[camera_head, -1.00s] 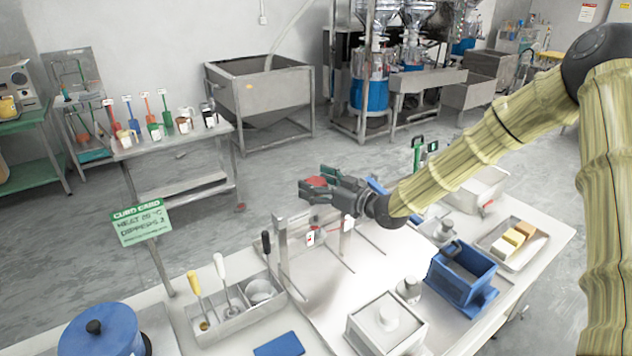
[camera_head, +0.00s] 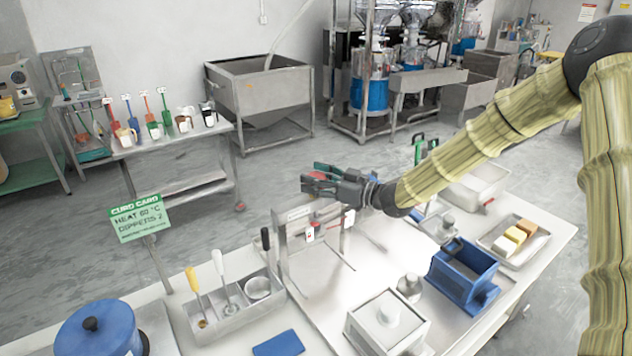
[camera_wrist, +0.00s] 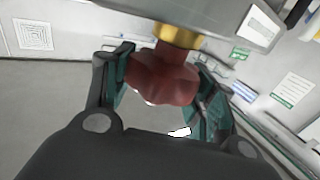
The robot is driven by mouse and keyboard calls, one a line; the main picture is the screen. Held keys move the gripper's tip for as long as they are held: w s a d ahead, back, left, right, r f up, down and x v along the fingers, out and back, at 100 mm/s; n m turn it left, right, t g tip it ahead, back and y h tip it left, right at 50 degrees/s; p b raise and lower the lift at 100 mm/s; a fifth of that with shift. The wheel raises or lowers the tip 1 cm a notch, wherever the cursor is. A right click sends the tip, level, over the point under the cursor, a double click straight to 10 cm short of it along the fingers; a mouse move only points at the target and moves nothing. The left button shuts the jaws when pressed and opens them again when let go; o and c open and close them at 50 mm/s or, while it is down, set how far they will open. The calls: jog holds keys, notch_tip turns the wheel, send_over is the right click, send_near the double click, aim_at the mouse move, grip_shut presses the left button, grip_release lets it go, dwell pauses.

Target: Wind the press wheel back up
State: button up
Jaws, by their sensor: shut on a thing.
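The press wheel is a red lobed knob (camera_wrist: 163,78) on a brass collar (camera_wrist: 175,37), in the middle of the wrist view. My gripper (camera_wrist: 162,90) is shut on it, with a green-padded finger on either side. In the head view my gripper (camera_head: 318,184) is above the metal press frame (camera_head: 290,250) at the table's back edge, and a bit of red shows between the fingers. The gripper hides most of the wheel there. A small red-and-white tag (camera_head: 312,232) shows on the frame just below.
A holder (camera_head: 235,310) with several upright tools stands left of the frame. A green card (camera_head: 140,218) stands at the left.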

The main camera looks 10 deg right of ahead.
dwell(0.3)
jog(key=o, duration=1)
jog(key=shift+d, duration=0.1)
jog(key=v, duration=1.2)
jog(key=shift+w, duration=0.15)
